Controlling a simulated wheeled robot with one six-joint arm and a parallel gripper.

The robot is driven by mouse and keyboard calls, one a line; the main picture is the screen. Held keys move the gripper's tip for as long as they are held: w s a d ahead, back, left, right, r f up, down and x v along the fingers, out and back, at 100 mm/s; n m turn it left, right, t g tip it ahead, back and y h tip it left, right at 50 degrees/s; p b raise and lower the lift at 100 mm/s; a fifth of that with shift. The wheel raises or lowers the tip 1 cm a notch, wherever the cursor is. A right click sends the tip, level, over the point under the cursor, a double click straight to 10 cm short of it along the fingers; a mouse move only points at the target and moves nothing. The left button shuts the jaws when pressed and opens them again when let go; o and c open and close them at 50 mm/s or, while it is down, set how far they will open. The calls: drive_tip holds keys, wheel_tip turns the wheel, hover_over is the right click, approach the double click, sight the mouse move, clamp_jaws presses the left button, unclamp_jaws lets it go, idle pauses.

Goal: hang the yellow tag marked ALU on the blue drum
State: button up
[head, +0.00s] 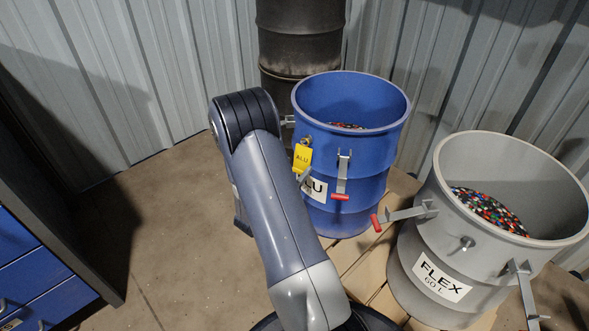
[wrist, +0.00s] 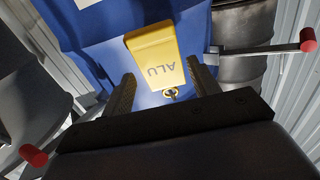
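The blue drum (head: 375,185) stands on a wooden pallet, with a white ALU label (head: 313,188) partly hidden. The yellow tag (head: 302,158) marked ALU is against the drum's side, just below a small knob (head: 306,141). In the wrist view, the yellow tag (wrist: 158,58) appears upside down, with a small brass ring at its narrow end. My gripper (wrist: 160,66) has its two dark fingers apart, one on each side of the tag, with gaps showing beside it. In the head view my arm hides most of the gripper.
Latch handles with red grips (head: 341,196) stick out from the blue drum's side. A grey FLEX drum (head: 415,262) with protruding handles stands close at the right. A dark drum stack (head: 300,45) is behind. Blue drawers (head: 40,285) stand at left; floor between is clear.

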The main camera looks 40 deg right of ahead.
drive_tip(key=o, duration=0.3)
drive_tip(key=p+v, duration=0.2)
drive_tip(key=v, duration=0.9)
drive_tip(key=shift+d, duration=0.1)
drive_tip(key=b+x, duration=0.2)
drive_tip(key=x, duration=0.9)
drive_tip(key=shift+a+r+p, duration=0.3)
drive_tip(key=shift+p, duration=0.1)
drive_tip(key=shift+f, duration=0.2)
